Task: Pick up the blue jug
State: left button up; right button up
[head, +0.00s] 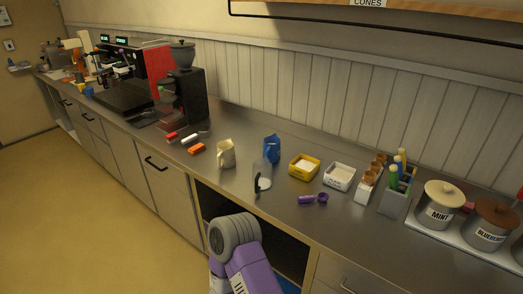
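The blue jug (272,149) stands upright on the steel counter, towards the back, in the middle of the head view. A cream jug (226,154) stands to its left. A grey, partly see-through container with a dark handle (262,176) stands just in front of the blue jug and seems to overlap its lower edge. A purple and grey part of one of my arms shows at the bottom, below the counter's front edge. Neither of my grippers can be made out. Nothing is seen touching the blue jug.
A yellow tub (304,167), a white tub (339,177) and a purple scoop (313,199) lie right of the jug. Labelled canisters (438,207) stand further right. A grinder (183,85) and a red-sided coffee machine (152,68) stand left. An open cubby is below the counter.

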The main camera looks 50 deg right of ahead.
aim_at(271, 148)
jog(key=z, duration=0.5)
jog(key=i, duration=0.65)
jog(key=z, duration=0.7)
